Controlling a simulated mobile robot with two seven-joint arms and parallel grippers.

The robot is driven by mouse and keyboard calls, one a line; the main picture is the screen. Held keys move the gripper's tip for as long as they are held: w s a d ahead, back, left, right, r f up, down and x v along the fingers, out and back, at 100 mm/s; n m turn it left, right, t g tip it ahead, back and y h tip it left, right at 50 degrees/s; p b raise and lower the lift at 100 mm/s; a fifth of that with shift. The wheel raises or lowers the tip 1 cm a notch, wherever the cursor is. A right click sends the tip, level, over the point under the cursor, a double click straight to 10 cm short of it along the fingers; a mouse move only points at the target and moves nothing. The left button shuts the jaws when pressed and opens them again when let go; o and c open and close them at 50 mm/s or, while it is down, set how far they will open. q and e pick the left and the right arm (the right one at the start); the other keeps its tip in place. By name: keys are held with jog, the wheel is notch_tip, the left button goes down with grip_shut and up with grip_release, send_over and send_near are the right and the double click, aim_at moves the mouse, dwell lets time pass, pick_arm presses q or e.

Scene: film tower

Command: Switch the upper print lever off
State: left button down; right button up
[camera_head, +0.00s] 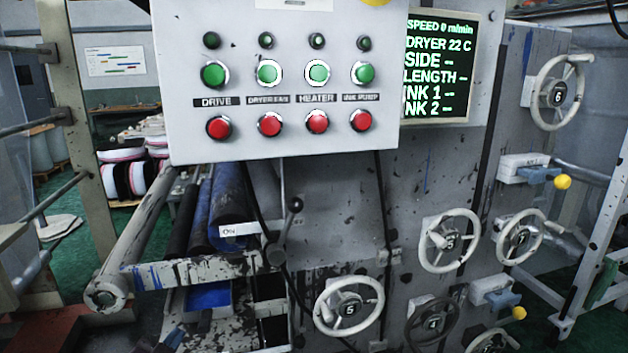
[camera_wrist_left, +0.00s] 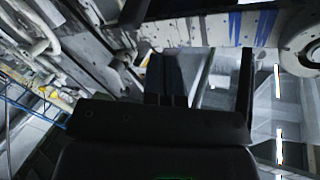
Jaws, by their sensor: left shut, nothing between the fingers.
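Two levers with yellow knobs and blue arms stick out to the right from white blocks on the machine's right side. The upper lever (camera_head: 562,182) is below the top handwheel, and the lower lever (camera_head: 519,313) is near the bottom right. Small print on the upper block (camera_head: 522,166) is too small to read. My right gripper is not in view.
A control panel (camera_head: 270,100) with green and red buttons hangs at top centre, beside a screen (camera_head: 438,65). Several handwheels, one at lower centre (camera_head: 349,308), project from the machine. A black-knobbed lever (camera_head: 294,205) stands near an ON label (camera_head: 239,230) and rollers (camera_head: 196,222).

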pick_arm(q)
jog(key=s+a+f+n+g+y, duration=0.1)
jog(key=s+f+n+g, duration=0.4)
jog(key=s+f, duration=1.4)
jog(key=s+n+y, duration=0.1)
jog(key=s, duration=0.3)
jog(key=shift+f+n+g+y, duration=0.2)
jog(key=shift+n+g+y, duration=0.1)
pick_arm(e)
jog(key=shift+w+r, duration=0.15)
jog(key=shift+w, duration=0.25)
pick_arm(q)
jog(key=shift+w, duration=0.1)
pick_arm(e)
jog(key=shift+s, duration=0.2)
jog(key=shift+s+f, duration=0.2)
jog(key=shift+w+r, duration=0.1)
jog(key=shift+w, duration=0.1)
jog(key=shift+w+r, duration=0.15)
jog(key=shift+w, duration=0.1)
